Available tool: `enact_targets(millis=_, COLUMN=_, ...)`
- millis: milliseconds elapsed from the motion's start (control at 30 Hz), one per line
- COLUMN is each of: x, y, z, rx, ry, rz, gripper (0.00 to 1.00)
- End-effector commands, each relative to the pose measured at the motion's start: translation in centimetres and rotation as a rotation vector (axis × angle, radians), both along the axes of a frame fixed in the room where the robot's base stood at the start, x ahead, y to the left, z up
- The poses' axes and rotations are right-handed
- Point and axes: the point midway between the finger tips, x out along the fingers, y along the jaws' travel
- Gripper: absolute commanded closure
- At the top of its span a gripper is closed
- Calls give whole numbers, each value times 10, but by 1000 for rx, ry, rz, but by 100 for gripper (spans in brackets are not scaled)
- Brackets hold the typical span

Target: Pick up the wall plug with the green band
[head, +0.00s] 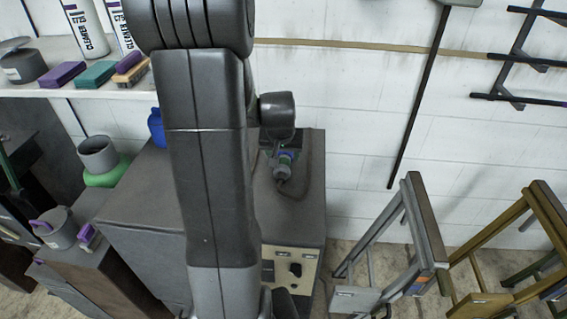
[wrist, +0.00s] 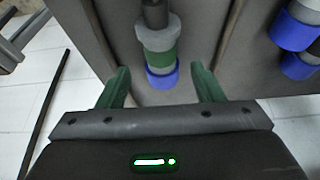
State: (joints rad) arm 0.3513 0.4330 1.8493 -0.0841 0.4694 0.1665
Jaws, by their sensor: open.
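The wall plug with the green band (wrist: 160,65) shows in the wrist view, upper middle. It has a grey collar above the green band and a blue ring at its lower end. My gripper (wrist: 159,72) is open, with one green finger on each side of the plug's lower part. Gaps show between the fingers and the plug; I cannot tell how far ahead of the fingers it lies. In the head view a plug with green and blue parts (head: 284,162) lies on the dark cabinet top, partly hidden by my arm. My gripper is mostly hidden there.
Two more plugs with blue rings (wrist: 291,31) show at the right of the wrist view. A cable (head: 305,170) runs along the cabinet top (head: 314,210) in the head view. Step ladders (head: 425,225) stand to the right. A shelf (head: 130,88) holds bottles and brushes at left.

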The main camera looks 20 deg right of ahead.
Motion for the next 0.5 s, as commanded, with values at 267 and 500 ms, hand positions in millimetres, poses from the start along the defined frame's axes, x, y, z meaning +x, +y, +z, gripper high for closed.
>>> enact_targets(millis=267, x=9, y=-4, z=-19, rx=1, ry=5, rz=1, gripper=39)
enact_targets(millis=500, x=19, y=-8, z=-43, rx=1, ry=2, rz=-1, gripper=39)
